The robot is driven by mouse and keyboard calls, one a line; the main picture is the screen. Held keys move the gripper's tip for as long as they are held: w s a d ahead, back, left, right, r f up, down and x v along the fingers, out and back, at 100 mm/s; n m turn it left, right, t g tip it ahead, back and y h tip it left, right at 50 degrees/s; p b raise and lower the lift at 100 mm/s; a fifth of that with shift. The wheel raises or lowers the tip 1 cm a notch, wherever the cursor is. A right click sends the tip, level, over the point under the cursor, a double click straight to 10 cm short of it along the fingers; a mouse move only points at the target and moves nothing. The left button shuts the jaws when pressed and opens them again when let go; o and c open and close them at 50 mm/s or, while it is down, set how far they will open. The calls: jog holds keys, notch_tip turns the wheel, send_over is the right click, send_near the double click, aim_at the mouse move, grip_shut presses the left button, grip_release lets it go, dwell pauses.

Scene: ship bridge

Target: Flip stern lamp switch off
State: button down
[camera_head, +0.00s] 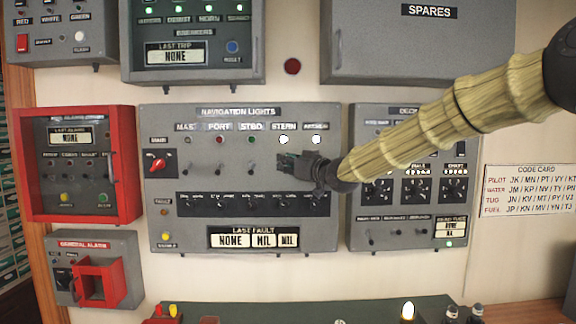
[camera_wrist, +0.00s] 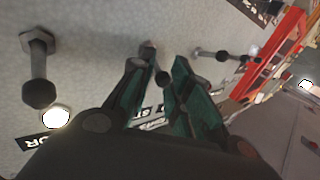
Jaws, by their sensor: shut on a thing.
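The navigation lights panel (camera_head: 160,215) is a grey box on the wall. Its stern lamp (camera_head: 283,139) glows white under the STERN label. My gripper (camera_head: 281,160) is just below that lamp and hides the stern switch in the head view. In the wrist view, my gripper (camera_wrist: 161,64) has its two dark green fingers around the stern switch (camera_wrist: 149,52), a small metal toggle with a dark round knob. The fingers are shut on it. I cannot tell which way the toggle is thrown.
The anchor switch (camera_wrist: 38,68) stands close to one finger, with its lit lamp (camera_wrist: 56,116) beside it. Another toggle (camera_wrist: 222,55) is on the other side. The red alarm box (camera_head: 33,205) is left of the panel, and a grey deck panel (camera_head: 375,228) is right of it.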

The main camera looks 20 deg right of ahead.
notch_tip(320, 180, down, 4)
jog(key=n+t+y+b, duration=0.2)
jog(key=b, duration=0.7)
jog(key=n+t+y+b, duration=0.1)
jog(key=n+t+b, duration=0.1)
jog(key=b, duration=0.6)
jog(key=shift+a+n+y+b, duration=0.1)
jog(key=shift+n+y+b, duration=0.3)
jog(key=shift+n, duration=0.3)
jog(key=shift+w+n+y+b, duration=0.1)
jog(key=shift+n+y+b, duration=0.25)
jog(key=shift+b, duration=0.25)
jog(key=shift+n+t+y+b, duration=0.25)
jog(key=shift+n+t+b, duration=0.1)
jog(key=shift+b, duration=0.2)
